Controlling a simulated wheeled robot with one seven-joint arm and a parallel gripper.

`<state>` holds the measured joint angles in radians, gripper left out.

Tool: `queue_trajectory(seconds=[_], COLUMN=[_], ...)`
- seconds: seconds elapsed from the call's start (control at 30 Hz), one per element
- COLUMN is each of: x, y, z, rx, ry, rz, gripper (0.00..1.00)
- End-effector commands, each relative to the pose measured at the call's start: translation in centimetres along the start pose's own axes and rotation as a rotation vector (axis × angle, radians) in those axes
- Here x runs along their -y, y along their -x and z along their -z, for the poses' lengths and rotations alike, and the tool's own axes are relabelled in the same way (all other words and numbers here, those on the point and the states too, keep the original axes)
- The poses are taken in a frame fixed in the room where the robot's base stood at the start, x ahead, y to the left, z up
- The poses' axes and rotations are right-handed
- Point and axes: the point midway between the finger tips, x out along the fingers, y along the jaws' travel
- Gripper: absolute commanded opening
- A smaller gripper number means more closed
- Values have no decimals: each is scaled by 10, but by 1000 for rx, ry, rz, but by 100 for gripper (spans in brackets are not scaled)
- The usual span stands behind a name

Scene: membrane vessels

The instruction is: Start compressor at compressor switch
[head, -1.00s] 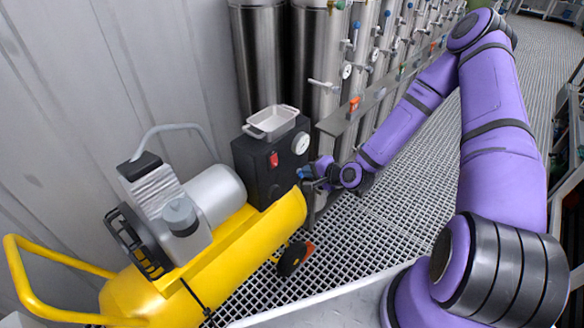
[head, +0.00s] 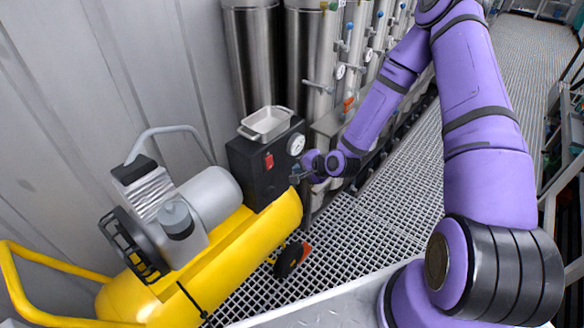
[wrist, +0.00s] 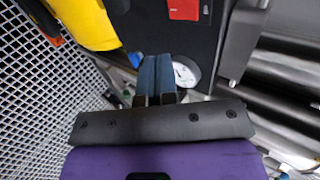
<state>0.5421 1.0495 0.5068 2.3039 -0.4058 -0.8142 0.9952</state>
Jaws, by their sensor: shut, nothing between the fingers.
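The compressor (head: 240,255) is a yellow tank with a grey motor, standing at the left of the head view. A black control box (head: 278,178) sits at its right end. The red compressor switch (head: 268,161) is on the box's front face; part of it shows at the top of the wrist view (wrist: 184,9). My gripper (head: 294,178) is shut and empty, just in front of the box and to the lower right of the switch. In the wrist view its blue fingers (wrist: 156,64) are together, pointing at the black box, apart from the switch.
A white gauge (head: 297,144) is on the box, and shows partly behind my fingers in the wrist view. A white tray (head: 267,123) sits on top of the box. Steel vessels (head: 305,60) with valves line the wall. The grating floor (head: 400,200) is clear.

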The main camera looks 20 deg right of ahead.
Motion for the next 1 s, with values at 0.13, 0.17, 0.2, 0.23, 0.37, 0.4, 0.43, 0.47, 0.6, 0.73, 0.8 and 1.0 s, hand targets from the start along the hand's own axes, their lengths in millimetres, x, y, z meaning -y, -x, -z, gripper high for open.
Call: queue_trajectory(seconds=[0.13,0.17,0.2,0.23,0.37,0.4,0.43,0.47,0.6,0.73,0.8,1.0], x=[0,0,0,0,0,0,0,0,11,16,18,19], y=[-27,-33,-40,-46,-70,-78,-83,-88,-105,-115,-118,-120], z=[-1,-1,-1,-1,-1,-1,-1,-1,0,0,0,0], rx=[1,1,2,1,1,1,1,1,0,0,-1,-1], ry=[0,0,0,0,1,2,1,1,1,1,0,-1], rz=[0,0,0,0,1,1,0,0,1,1,1,1], gripper=[0,0,0,0,0,0,0,0,0,0,0,0])
